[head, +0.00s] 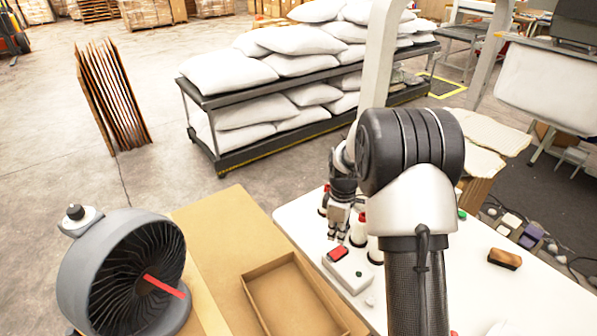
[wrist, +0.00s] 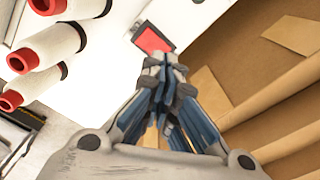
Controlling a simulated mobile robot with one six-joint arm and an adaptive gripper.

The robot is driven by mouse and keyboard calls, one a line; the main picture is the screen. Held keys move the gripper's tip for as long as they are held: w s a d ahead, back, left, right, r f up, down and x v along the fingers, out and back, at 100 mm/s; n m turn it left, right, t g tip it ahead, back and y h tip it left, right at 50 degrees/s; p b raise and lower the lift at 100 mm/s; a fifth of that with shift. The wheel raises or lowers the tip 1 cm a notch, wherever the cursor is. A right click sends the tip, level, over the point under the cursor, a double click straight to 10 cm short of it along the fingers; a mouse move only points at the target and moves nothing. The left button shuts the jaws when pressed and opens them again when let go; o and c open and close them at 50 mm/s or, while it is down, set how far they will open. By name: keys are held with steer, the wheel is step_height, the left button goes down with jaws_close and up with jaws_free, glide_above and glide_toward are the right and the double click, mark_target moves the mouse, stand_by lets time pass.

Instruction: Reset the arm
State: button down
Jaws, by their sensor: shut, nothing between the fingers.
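My gripper (head: 340,222) hangs over the left part of the white table (head: 500,285), partly behind my own arm in the head view. In the wrist view my gripper (wrist: 165,68) is shut, its fingertips together with nothing between them. The fingertips point toward a red-topped switch box (wrist: 151,41) on the white table. That box also shows in the head view as a white box with a red button (head: 337,254) and a green button, just below the gripper. I cannot tell how high the fingers are above the table.
A shallow cardboard tray (head: 262,271) and a grey fan (head: 125,275) are at the left. A brown brush-like block (head: 505,259) lies on the table's right. A rack of white pillows (head: 225,72) stands behind.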

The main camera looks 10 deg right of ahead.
steer(key=s+a+r+m+t+b, duration=0.1)
steer(key=s+a+r+m+b, duration=0.15)
steer(key=s+r, duration=0.45)
steer(key=s+a+r+m+t+b, duration=0.1)
steer(key=s+a+r+m, duration=0.3)
steer(key=r, duration=0.5)
steer(key=s+a+m+t+b, duration=0.1)
steer(key=s+a+m, duration=0.1)
steer(key=s, duration=0.7)
steer(key=s+a+m+t+b, duration=0.1)
steer(key=s+a+m+b, duration=0.1)
steer(key=s, duration=0.8)
steer(key=shift+a+t, duration=0.2)
steer(key=shift+t, duration=0.1)
